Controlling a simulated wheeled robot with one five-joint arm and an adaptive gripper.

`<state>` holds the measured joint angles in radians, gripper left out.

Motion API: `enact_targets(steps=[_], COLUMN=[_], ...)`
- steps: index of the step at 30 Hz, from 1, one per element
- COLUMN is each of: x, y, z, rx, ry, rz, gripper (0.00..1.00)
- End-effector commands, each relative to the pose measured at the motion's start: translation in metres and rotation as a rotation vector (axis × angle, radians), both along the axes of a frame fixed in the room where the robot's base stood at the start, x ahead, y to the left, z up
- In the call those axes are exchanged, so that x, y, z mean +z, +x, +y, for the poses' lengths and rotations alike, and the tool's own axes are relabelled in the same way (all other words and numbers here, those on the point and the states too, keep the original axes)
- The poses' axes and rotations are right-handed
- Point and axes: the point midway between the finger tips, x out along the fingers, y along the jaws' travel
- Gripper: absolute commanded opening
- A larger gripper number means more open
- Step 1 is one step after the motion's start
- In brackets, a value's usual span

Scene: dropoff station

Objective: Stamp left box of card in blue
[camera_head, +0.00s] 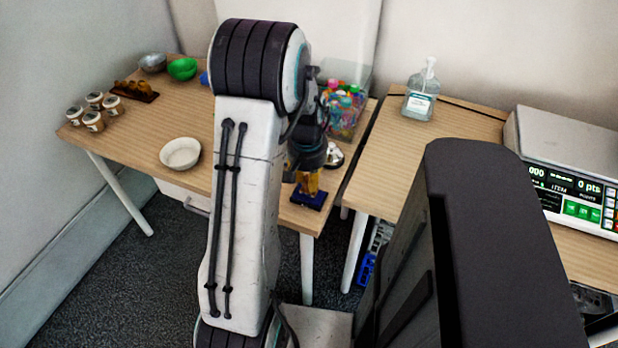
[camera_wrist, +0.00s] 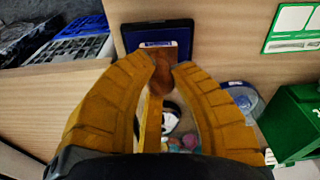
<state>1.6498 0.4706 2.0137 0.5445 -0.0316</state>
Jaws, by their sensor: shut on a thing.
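My gripper (camera_wrist: 160,72) has orange fingers closed around the round wooden handle of a stamp (camera_wrist: 158,82). The stamp's pale base, with a blue label, overlaps a dark-cased blue ink pad (camera_wrist: 129,36); I cannot tell whether it touches the pad. In the head view the orange fingers (camera_head: 307,182) are just above the pad (camera_head: 308,198), near the table's front right corner.
A bell (camera_head: 333,156) and a clear bin of colourful bottles (camera_head: 345,108) are close behind my gripper. A stamp rack (camera_head: 136,91), several cups, a white bowl (camera_head: 181,153) and a green bowl (camera_head: 182,68) stand further left. A gap separates the second table, with sanitizer (camera_head: 420,103) and scale (camera_head: 570,165).

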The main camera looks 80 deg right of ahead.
Motion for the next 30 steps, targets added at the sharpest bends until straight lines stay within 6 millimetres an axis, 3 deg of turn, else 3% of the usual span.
enact_targets(steps=[21, 30], x=[0.054, 0.064], y=[0.0, 0.0], z=[-0.001, -0.001], rx=[0.0, 0.0], ry=[-0.004, -0.003], rz=[0.0, 0.0], gripper=[0.0, 0.0])
